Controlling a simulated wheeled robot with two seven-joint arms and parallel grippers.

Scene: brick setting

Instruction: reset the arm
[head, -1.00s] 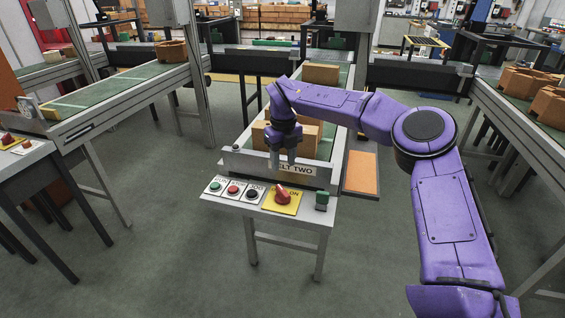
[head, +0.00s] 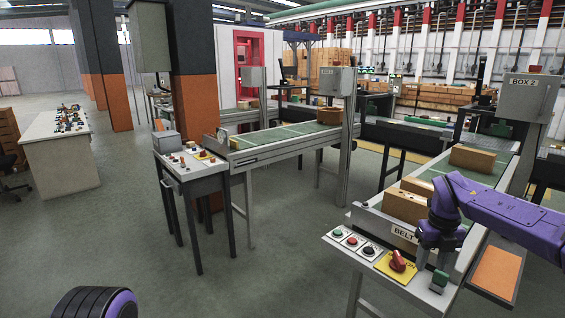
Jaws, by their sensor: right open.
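My right arm is purple and comes in from the right edge. Its right gripper (head: 433,262) points down over the right end of the Belt Two control panel (head: 345,262), with its jaws open and nothing seen between them. I cannot tell whether the fingertips touch the panel. A purple round part of my left arm shows at the bottom left, but its gripper is out of view.
Cardboard boxes (head: 405,206) sit on the belt behind the panel. An orange board (head: 496,272) is at its right side. A second belt (head: 285,137) with a control desk (head: 195,166) stands in the middle. A white table (head: 58,150) is far left. The floor between is open.

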